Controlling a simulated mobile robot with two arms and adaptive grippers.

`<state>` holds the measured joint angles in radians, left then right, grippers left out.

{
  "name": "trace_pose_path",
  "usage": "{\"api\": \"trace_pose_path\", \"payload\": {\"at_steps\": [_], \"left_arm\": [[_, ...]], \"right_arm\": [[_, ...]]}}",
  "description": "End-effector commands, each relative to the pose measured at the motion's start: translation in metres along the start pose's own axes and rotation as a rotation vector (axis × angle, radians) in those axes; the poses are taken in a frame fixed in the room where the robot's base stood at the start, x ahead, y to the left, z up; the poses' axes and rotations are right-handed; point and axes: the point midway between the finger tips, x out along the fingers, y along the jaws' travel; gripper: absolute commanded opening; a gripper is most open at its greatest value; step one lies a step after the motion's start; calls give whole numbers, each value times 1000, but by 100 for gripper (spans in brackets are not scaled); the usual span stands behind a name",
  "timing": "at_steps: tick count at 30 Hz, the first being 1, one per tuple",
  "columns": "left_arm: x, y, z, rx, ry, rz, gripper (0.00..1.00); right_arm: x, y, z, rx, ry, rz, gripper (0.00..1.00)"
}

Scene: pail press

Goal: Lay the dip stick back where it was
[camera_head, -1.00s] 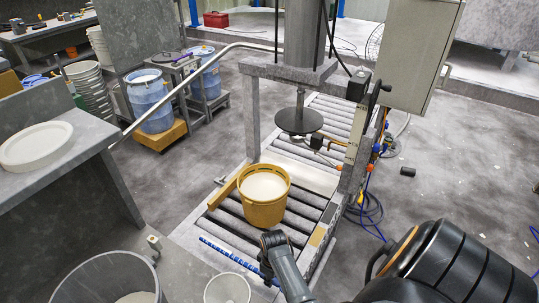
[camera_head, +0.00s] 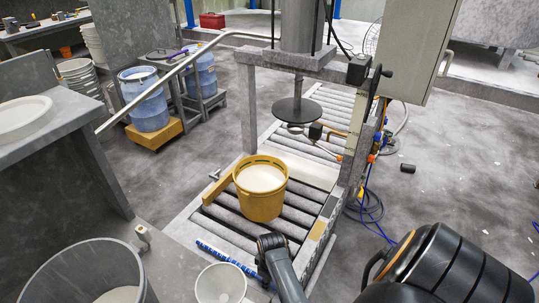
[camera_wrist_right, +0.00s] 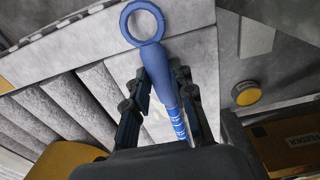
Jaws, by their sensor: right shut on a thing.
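The dip stick is a blue rod with pale marks (camera_head: 224,257); in the right wrist view (camera_wrist_right: 161,80) its ring end points up and away. My right gripper (camera_head: 268,252) is shut on the stick, with a finger on each side of it in the right wrist view (camera_wrist_right: 158,97). In the head view the stick slants over the near end of the roller conveyor, left of the gripper; I cannot tell whether it touches anything below. My left gripper is not in view.
A yellow pail with pale contents (camera_head: 260,190) stands on the roller conveyor (camera_head: 284,228), before the press plate (camera_head: 297,110). A white cup-like container (camera_head: 221,284) and a large grey bucket (camera_head: 62,273) stand in front. A grey side table (camera_head: 70,112) holds a white lid (camera_head: 24,117).

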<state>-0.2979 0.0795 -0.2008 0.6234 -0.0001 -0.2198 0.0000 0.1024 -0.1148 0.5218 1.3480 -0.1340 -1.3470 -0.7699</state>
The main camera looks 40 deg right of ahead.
Motion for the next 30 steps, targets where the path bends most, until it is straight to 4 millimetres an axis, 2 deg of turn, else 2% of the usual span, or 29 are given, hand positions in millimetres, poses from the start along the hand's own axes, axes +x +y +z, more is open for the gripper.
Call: {"api": "trace_pose_path", "payload": {"at_steps": [4, 5, 8, 20, 25, 30], "left_arm": [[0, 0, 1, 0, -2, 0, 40], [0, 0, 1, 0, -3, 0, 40], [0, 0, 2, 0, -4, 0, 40], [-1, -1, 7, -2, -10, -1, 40], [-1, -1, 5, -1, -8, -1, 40], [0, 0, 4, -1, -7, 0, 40]], "right_arm": [[-1, 0, 0, 0, 1, 0, 0], [-1, 0, 0, 0, 1, 0, 30], [-1, 0, 0, 0, 1, 0, 50], [-6, 0, 0, 0, 1, 1, 50], [-31, 1, 0, 0, 2, 4, 50], [-70, 1, -1, 0, 4, 5, 50]]}}
